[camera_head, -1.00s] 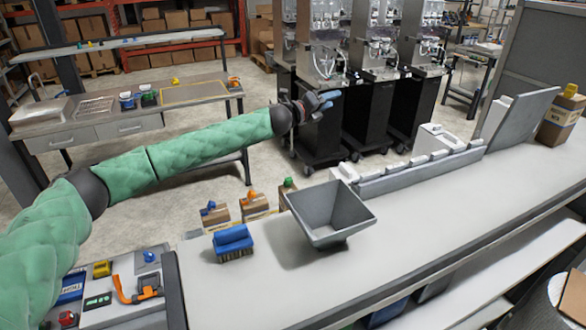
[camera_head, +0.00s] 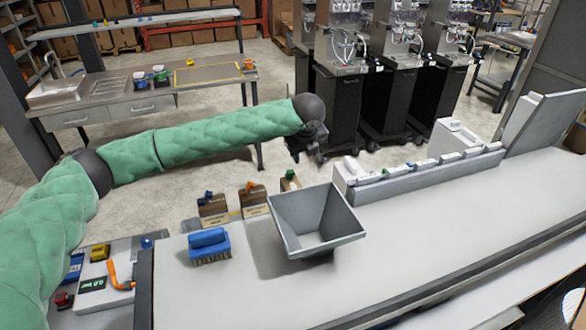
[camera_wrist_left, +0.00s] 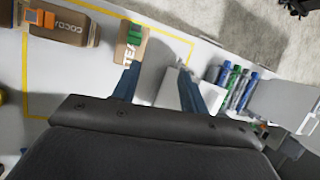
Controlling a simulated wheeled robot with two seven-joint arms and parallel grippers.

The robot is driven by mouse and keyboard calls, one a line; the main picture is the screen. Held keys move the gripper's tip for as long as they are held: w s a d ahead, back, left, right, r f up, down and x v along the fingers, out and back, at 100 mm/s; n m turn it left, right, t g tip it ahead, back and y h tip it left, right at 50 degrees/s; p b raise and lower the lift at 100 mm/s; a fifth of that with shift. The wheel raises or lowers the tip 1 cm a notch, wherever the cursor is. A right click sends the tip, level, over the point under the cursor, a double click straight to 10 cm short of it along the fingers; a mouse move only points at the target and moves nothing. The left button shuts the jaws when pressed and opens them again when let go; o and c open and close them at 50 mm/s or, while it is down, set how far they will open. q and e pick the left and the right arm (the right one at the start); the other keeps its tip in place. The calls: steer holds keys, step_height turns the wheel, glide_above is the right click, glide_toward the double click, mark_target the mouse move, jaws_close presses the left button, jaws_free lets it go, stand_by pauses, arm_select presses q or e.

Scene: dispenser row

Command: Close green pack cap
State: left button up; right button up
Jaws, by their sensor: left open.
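The green cap (camera_wrist_left: 136,33) sits at one end of a brown pack (camera_wrist_left: 127,56) lettered "TEA" in the left wrist view. In the head view this pack (camera_head: 290,183) stands behind the grey hopper, its lower part hidden by it. I cannot tell whether the cap is fully closed. My left gripper (camera_head: 299,158) points down above and behind the pack. In the left wrist view its two blue fingers (camera_wrist_left: 157,78) are apart and empty, with the left fingertip over or near the pack's lower edge. My right gripper is not in view.
An orange-capped pack (camera_head: 254,200) and a blue-capped pack (camera_head: 212,207) stand left of the green one.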

mark_target(291, 172)
arm_select(q)
steer(key=shift+m+g+y, duration=0.4)
steer(key=shift+m+y, duration=0.2)
steer(key=shift+y, duration=0.3)
steer(key=a+f+p, duration=0.1)
steer(key=f, duration=0.1)
steer(key=w+a+f+p, duration=0.1)
steer(key=f, duration=0.1)
steer(key=a+f+p, duration=0.1)
steer(key=f+p, duration=0.1)
steer(key=shift+w+a+f, duration=0.15)
steer(key=shift+a+f, duration=0.1)
steer(key=shift+a, duration=0.15)
steer(key=shift+w+a+f, duration=0.1)
steer(key=shift+w+f, duration=0.05)
steer(key=shift+f, duration=0.35)
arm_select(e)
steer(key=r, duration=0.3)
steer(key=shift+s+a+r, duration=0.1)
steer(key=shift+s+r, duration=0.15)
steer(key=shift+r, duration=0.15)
arm_select(q)
steer(key=shift+c, duration=0.2)
jaws_close()
